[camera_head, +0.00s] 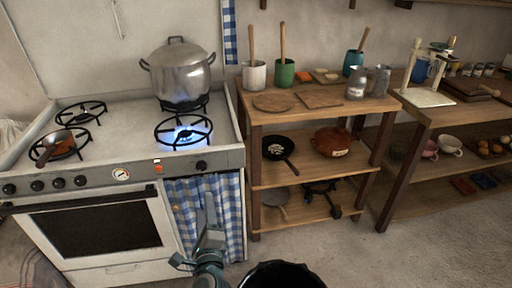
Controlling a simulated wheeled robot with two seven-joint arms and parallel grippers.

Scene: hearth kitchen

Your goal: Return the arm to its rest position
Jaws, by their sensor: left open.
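My left gripper (210,238) is low in the head view, in front of the blue checked curtain below the stove's right side. Its jaws are open and I see nothing between them. Part of the arm behind it is cut off by the bottom edge of the picture. My right gripper is not in view.
The white stove (105,222) stands at the left, with a large pot (180,75) at its back and a blue flame lit at the front right burner (183,132). A small pan (58,148) sits on the left burner. A wooden shelf (345,108) stands right of the stove; grey floor lies in front.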

